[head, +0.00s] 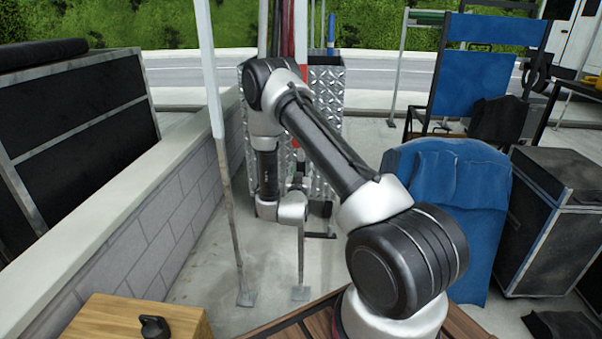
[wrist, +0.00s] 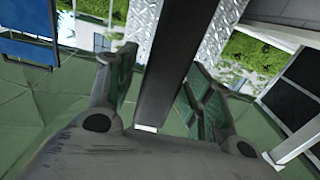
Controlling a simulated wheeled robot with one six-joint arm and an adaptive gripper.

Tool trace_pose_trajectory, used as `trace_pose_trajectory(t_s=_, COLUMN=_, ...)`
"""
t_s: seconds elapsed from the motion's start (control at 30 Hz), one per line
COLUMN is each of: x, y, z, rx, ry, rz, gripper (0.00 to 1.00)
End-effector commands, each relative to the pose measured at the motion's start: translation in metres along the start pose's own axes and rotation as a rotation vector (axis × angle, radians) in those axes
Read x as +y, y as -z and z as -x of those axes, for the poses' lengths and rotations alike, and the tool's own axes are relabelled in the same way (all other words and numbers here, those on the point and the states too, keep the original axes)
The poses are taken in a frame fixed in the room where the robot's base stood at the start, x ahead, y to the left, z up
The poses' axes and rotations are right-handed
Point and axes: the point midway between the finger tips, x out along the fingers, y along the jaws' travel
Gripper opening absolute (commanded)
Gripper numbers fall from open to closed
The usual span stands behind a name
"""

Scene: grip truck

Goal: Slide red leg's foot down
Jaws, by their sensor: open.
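The red leg (head: 300,35) rises behind my arm in the head view. A thin grey lower section (head: 301,245) shows below my wrist and ends in a flat foot (head: 300,293) close to or on the concrete; contact is hard to judge. In the wrist view a dark straight bar (wrist: 180,65), which looks like this leg's lower section, passes between the two fingers of my gripper (wrist: 165,90). The fingers stand apart on either side of it and are open. In the head view my gripper (head: 298,182) is partly hidden by my own arm.
A white leg (head: 206,70) with its foot (head: 245,298) stands left, beside a low block wall (head: 150,225). A diamond-plate metal box (head: 325,95) is behind my gripper. A wooden box (head: 110,320), blue-covered item (head: 445,200) and black case (head: 560,220) surround the area.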

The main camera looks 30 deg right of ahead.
Motion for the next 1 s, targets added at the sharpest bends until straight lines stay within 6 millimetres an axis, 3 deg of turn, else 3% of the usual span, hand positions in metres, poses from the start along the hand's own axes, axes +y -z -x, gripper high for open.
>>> trace_pose_trajectory(t_s=0.07, x=0.0, y=0.0, z=0.0, rx=0.0, ry=0.0, rz=0.0, gripper=0.52)
trace_pose_trajectory(t_s=0.3, x=0.0, y=0.0, z=0.0, rx=0.0, ry=0.0, rz=0.0, gripper=0.08)
trace_pose_trajectory(t_s=0.37, x=0.0, y=0.0, z=0.0, rx=0.0, ry=0.0, rz=0.0, gripper=0.0)
trace_pose_trajectory(t_s=0.57, x=0.0, y=-0.008, z=0.001, rx=-0.002, ry=0.0, rz=0.001, gripper=0.0)
trace_pose_trajectory(t_s=0.9, x=0.0, y=-0.095, z=0.001, rx=-0.005, ry=0.001, rz=0.002, gripper=0.0)
trace_pose_trajectory(t_s=1.0, x=0.0, y=-0.113, z=0.001, rx=-0.003, ry=0.001, rz=0.002, gripper=0.0)
